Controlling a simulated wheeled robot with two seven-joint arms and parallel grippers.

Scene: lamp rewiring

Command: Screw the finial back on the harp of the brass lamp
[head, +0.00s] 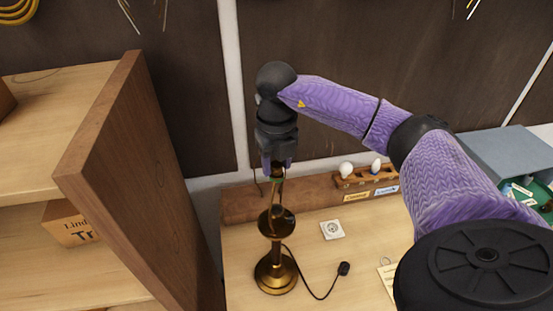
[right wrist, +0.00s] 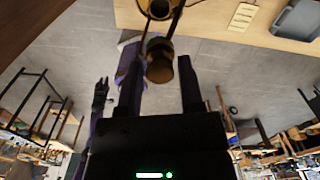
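The brass lamp (head: 275,275) stands upright on the bench in the head view, its thin harp rising above the cup. My right gripper (head: 277,168) points down over the harp's top. In the right wrist view its two dark fingers (right wrist: 160,72) stand either side of a brass finial (right wrist: 159,66) at the harp's narrow end. A slim gap seems to show beside the finial, so the fingers look open around it. Whether the finial touches the harp is unclear. My left gripper is outside the head view; a dark shape in the wrist view (right wrist: 101,94) may be it.
A tall wooden shelf side (head: 125,180) stands left of the lamp. A black cord and plug (head: 343,268) lie right of its base, near a white card (head: 332,230). A wooden bulb rack (head: 365,177) is behind. A grey-blue box (head: 505,160) stands at right.

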